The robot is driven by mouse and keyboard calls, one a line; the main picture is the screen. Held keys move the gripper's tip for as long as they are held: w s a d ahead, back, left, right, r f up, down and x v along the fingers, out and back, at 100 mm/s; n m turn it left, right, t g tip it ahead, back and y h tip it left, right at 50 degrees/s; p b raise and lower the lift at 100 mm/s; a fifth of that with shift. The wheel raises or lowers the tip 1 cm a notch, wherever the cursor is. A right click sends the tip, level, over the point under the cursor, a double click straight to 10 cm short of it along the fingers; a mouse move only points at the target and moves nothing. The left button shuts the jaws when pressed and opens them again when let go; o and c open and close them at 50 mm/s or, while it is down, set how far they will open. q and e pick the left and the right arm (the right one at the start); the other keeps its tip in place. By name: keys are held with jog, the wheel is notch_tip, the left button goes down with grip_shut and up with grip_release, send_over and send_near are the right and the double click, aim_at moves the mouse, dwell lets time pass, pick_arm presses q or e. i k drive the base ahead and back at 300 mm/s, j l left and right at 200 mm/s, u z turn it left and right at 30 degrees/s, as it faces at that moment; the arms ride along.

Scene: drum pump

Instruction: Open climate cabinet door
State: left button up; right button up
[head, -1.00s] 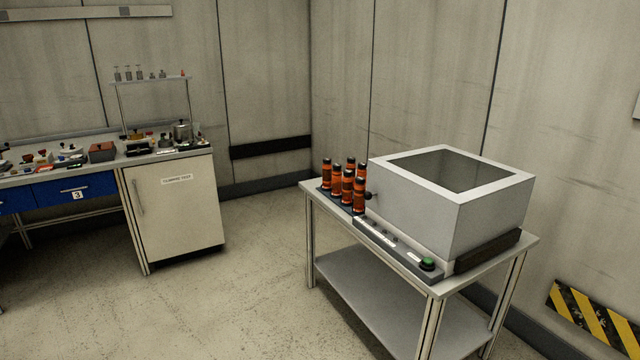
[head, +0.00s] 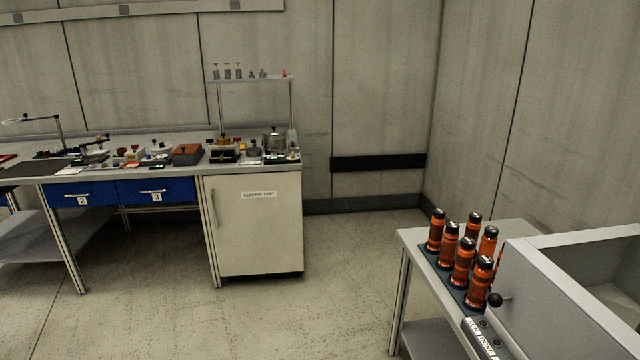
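The climate cabinet is a cream-white unit under the right end of the long bench in the head view. Its door (head: 258,232) is shut and has a small label that seems to read "CLIMATE TEST" (head: 258,194). A slim vertical handle (head: 214,208) sits near the door's left edge. Neither of my grippers is in view.
The bench (head: 130,172) holds many small items and has blue drawers (head: 156,190) left of the cabinet. At the lower right, a metal table (head: 412,240) carries several orange-black cylinders (head: 462,262) and a grey box (head: 560,300). The floor (head: 330,290) before the cabinet is clear.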

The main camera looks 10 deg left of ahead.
aim_at(256, 218)
jog(key=i+j+u, duration=0.1)
jog(key=i+u, duration=0.25)
jog(key=i, duration=0.45)
jog(key=i+l+u, duration=0.1)
jog(key=i+u, duration=0.3)
jog(key=i, duration=0.4)
